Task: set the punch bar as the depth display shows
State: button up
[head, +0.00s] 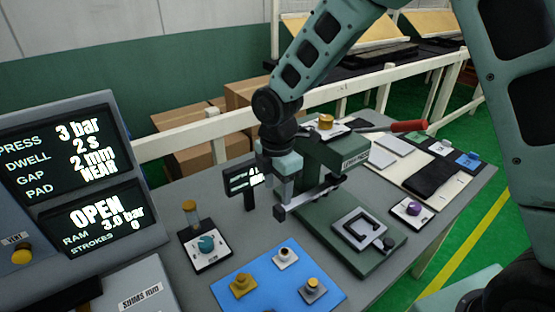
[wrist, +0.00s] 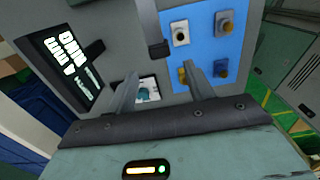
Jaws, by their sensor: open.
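The green press (head: 345,160) stands mid-table with a red-handled lever (head: 405,127). A slim grey bar with dark end blocks, seemingly the punch bar (head: 312,197), sits low in front of it; a grey bar end with a dark tip also shows in the wrist view (wrist: 149,18). A small dark display (head: 238,181), seemingly the depth display, stands left of the press, partly hidden by my arm and unreadable. My gripper (head: 284,185) is beside the press head, close to the bar. In the wrist view its two fingers (wrist: 162,75) are apart, with nothing held between them.
A large panel (head: 75,150) at left reads 3 bar, 2 s, 2 mm, NEAR; below, OPEN, 3.0 bar, strokes 0. A teal knob (head: 206,243) and a blue mat (head: 262,270) with small knobbed parts lie in front. A purple-knobbed pad (head: 412,208) is at right.

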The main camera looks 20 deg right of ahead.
notch_tip(320, 180, up, 10)
jog(key=b, duration=0.1)
jog(key=shift+f, duration=0.25)
jog(key=s+f+m+b, duration=0.2)
jog(key=s+m, duration=0.5)
jog(key=s, duration=0.5)
jog(key=s+a+f+m+b, duration=0.1)
jog(key=s+f+m+b, duration=0.2)
jog(key=s, duration=1)
jog(key=f+m, duration=0.1)
jog(key=m, duration=0.2)
jog(key=shift+a+f+m+y, duration=0.2)
jog(key=shift+a+m+y, duration=0.1)
jog(key=shift+m, duration=0.1)
